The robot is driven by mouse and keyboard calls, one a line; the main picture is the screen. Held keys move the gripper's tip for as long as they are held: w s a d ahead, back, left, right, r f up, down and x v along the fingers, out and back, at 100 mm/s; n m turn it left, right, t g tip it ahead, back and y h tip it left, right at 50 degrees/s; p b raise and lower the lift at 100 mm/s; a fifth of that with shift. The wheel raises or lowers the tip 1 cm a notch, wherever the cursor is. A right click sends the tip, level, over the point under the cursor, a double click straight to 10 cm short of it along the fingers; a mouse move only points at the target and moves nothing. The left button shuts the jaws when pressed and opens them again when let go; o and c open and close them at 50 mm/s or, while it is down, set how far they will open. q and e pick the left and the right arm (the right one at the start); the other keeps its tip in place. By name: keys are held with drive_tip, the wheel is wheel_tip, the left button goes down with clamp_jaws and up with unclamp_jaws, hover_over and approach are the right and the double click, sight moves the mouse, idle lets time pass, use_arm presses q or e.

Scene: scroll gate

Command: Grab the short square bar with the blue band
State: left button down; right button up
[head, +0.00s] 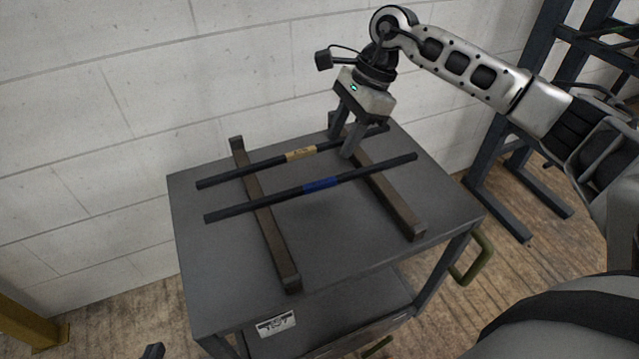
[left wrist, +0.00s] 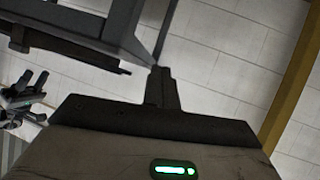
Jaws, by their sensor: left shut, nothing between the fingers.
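The dark bar with the blue band (head: 320,185) lies across two brown rails on the grey cart, nearer the front. A second dark bar with a tan band (head: 300,155) lies behind it, roughly parallel. My right gripper (head: 346,135) is open, pointing down, its fingers spread on either side of the tan-banded bar, right of that band. It is behind the blue-banded bar and apart from the blue band. My left gripper is shut and empty in the left wrist view (left wrist: 161,88), away from the bars. A dark tip of it shows at the head view's bottom edge (head: 152,351).
The left rail (head: 266,215) and right rail (head: 385,190) hold the bars above the cart top (head: 330,245). A white block wall (head: 130,90) stands close behind. A dark metal frame (head: 500,150) stands at right. The cart's front is clear.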

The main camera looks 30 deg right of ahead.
sight(320, 182)
drive_tip(key=x, duration=0.3)
drive_tip(key=shift+a+f, duration=0.2)
drive_tip(key=shift+f, duration=0.15)
drive_tip(key=x, duration=0.5)
drive_tip(key=shift+s+a, duration=0.15)
drive_tip(key=shift+s, duration=0.05)
clamp_jaws()
drive_tip(key=shift+r, duration=0.1)
